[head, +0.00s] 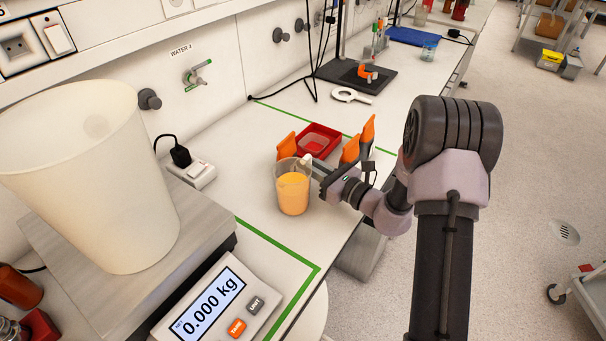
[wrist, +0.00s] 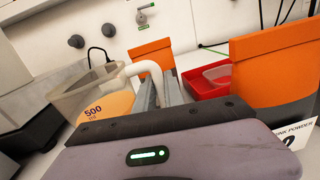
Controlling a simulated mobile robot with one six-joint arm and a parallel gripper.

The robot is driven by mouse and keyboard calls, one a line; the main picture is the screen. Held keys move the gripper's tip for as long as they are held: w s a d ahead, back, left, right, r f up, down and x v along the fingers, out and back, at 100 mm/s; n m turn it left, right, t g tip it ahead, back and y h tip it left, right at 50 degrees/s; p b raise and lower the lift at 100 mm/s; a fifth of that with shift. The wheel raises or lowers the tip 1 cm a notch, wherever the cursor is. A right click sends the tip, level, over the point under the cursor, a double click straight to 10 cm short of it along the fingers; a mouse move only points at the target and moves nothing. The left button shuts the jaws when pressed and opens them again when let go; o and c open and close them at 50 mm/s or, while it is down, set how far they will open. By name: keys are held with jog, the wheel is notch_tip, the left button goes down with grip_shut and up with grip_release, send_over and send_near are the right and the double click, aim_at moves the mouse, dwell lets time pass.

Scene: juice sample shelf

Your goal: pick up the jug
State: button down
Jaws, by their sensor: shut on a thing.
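The jug (head: 293,193) is clear and holds orange juice. It stands upright on the white bench, or just above it; I cannot tell which. In the wrist view the jug (wrist: 62,100) is at the left, with a "500" mark on its side and a pale handle (wrist: 145,68). My gripper (head: 312,170) reaches in from the right and is shut on the jug's handle. In the wrist view my gripper (wrist: 160,92) has its fingers at the handle, and its body hides part of the jug.
A red tray (head: 320,139) and orange-topped containers (head: 287,146) stand close behind the jug. A large white bucket (head: 95,175) sits on a scale reading 0.000 kg (head: 207,305) at the left. Green tape (head: 285,252) marks the bench. Clear bench lies left of the jug.

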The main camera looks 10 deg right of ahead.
jog(key=shift+r, duration=0.55)
notch_tip(320, 180, up, 3)
jog(key=shift+f+p, duration=0.15)
jog(key=shift+p, duration=0.85)
jog(key=s+r+p, duration=0.1)
jog(key=s, duration=1.5)
jog(key=shift+d+p, duration=0.25)
jog(key=shift+p, duration=0.1)
jog(key=c, duration=2.2)
grip_release()
jog(key=shift+r, duration=0.1)
